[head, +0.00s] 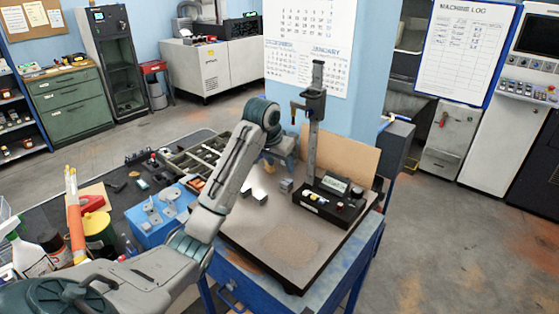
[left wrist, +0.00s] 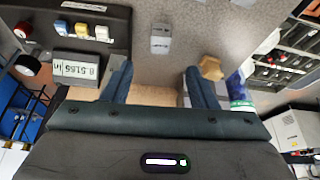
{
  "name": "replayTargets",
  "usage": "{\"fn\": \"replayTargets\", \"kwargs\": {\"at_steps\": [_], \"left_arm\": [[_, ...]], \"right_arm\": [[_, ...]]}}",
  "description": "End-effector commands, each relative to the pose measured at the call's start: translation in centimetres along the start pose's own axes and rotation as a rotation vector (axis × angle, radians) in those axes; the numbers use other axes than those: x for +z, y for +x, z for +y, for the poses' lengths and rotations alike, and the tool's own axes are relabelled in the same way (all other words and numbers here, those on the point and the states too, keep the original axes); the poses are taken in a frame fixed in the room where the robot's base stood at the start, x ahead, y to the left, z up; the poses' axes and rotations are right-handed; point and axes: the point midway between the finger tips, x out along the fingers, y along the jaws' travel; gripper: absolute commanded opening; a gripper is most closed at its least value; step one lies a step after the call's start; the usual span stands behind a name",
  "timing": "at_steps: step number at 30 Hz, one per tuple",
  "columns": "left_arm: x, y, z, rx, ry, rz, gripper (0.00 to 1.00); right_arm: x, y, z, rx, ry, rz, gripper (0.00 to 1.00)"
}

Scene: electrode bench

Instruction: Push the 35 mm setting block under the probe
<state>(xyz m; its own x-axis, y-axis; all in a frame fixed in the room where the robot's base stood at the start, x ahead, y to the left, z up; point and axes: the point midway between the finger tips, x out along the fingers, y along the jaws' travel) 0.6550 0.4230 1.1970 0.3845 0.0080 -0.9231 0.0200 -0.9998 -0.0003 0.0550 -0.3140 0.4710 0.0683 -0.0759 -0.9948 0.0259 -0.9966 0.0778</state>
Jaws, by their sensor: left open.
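Small grey metal blocks stand on the granite plate (head: 270,232) in the head view: one (head: 286,185) near the gauge base and another (head: 260,197) left of it. I cannot read which is the 35 mm one. The left wrist view shows one grey block (left wrist: 160,39) beyond my fingertips, apart from them. The probe (head: 297,105) sticks out left from the gauge column (head: 314,130), high above the plate. My left gripper (head: 284,158) is open over the far part of the plate, partly hidden by my arm; its two fingers also show in the left wrist view (left wrist: 157,72), with nothing visibly gripped.
The black gauge base (head: 332,201) with display and buttons stands on the plate's right side. A brass hexagonal piece (left wrist: 210,67) lies near one finger. A blue holder (head: 160,213) and a divided tray (head: 198,152) are left of the plate. The plate's front is clear.

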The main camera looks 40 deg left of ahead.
Motion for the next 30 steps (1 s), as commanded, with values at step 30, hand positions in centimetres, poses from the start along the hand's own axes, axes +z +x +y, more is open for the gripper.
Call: {"fn": "replayTargets", "kwargs": {"at_steps": [30], "left_arm": [[0.0, 10.4, 0.0, 0.000, 0.000, 0.001, 0.53]], "right_arm": [[-2.6, -4.0, 0.0, -0.003, 0.003, 0.030, 0.36]]}}
